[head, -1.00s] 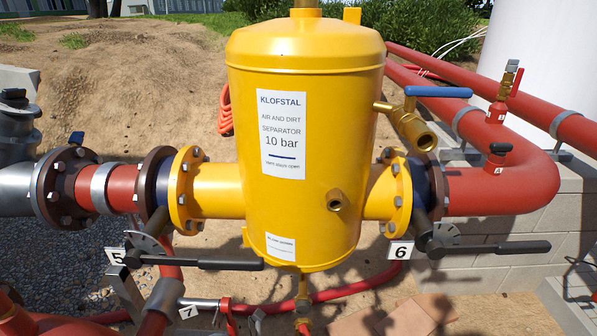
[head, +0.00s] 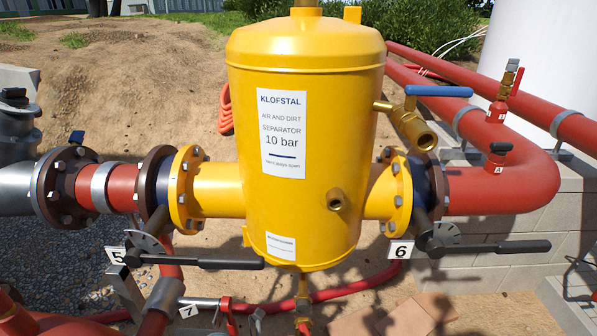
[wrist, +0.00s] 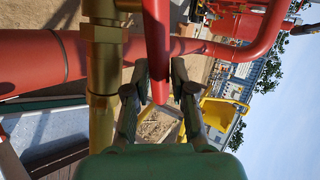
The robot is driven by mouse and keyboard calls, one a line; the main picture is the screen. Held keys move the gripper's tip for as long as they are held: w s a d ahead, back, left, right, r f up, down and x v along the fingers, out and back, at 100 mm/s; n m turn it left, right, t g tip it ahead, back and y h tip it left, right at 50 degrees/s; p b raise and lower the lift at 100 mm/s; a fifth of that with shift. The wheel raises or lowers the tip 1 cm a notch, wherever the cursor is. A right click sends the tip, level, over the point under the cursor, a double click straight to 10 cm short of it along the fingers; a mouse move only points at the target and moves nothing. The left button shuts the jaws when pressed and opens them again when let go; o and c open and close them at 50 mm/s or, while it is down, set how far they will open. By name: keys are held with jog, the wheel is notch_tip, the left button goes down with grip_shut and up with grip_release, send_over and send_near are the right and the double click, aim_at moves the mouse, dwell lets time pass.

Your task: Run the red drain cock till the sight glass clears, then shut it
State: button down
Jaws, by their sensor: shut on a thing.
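In the wrist view my gripper (wrist: 160,80) is shut on a red lever (wrist: 156,45), with one dark finger on each side of it. A brass fitting (wrist: 102,75) runs just left of the lever. The lever's joint with its valve is out of frame. The head view does not show my gripper. There, a brass drain line (head: 303,287) comes out under the yellow separator (head: 305,120), with a bit of red at the bottom edge. I cannot make out a sight glass or any flow for certain.
Black-handled valves tagged 5 (head: 195,262) and 6 (head: 490,248) flank the separator. A blue-handled brass valve (head: 410,125) sticks out at its right. A red hose (head: 350,290) runs along the ground. Red pipes (head: 500,190) and a block wall (head: 500,265) fill the right.

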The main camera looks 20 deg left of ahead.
jog(key=shift+w+r, duration=0.2)
jog(key=shift+r, duration=0.15)
dwell(0.4)
jog(key=w+d+n+t+y, duration=0.3)
jog(key=w+n+y, duration=0.3)
jog(key=n+y, duration=0.6)
jog(key=shift+w+n+t+y, duration=0.35)
jog(key=shift+n+t, duration=0.25)
jog(key=shift+n, duration=0.4)
jog(key=c, duration=0.9)
grip_release()
jog(key=shift+f, duration=0.15)
jog(key=o, duration=0.5)
jog(key=shift+s+f, duration=0.1)
jog(key=shift+s, duration=0.1)
